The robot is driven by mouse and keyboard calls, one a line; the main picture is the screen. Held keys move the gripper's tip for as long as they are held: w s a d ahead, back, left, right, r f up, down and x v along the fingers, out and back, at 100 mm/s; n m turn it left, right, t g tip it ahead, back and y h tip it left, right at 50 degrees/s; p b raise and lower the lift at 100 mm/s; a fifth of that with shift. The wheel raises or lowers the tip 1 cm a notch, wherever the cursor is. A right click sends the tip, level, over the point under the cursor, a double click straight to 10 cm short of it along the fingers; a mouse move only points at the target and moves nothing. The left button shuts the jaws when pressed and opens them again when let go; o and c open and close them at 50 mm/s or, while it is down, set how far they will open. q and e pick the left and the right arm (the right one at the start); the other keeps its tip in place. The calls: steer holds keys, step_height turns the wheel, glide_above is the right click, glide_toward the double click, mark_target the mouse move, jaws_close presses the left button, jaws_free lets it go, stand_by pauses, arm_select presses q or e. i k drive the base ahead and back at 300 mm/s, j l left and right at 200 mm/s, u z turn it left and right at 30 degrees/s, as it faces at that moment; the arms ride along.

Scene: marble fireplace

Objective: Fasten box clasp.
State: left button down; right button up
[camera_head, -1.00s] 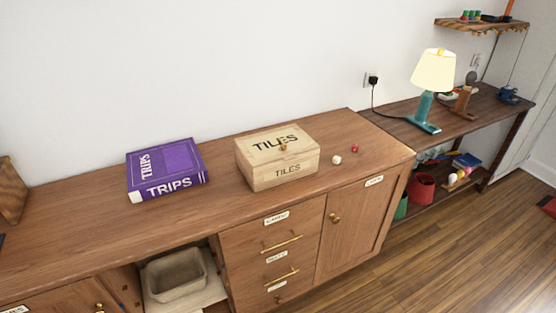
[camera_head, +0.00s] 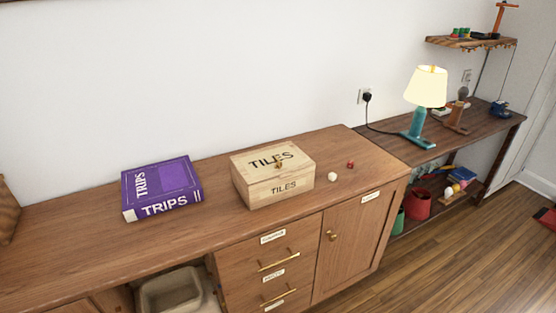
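The wooden box (camera_head: 273,175) marked "TILES" on lid and front stands on the wooden cabinet top (camera_head: 80,218). Its lid looks lowered onto the body. A small brass-coloured clasp (camera_head: 279,165) shows near the front edge of the lid. It is too small to tell whether it is fastened. Neither of my grippers is in view.
A lit lamp (camera_head: 425,95) stands on the side shelf. The cabinet top in front is clear.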

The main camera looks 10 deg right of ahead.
mark_target(279, 163)
steer(key=i+l+u, duration=0.35)
steer(key=u, duration=0.15)
steer(key=i+l+u, duration=0.2)
steer(key=l+u, duration=0.25)
steer(key=l, duration=0.1)
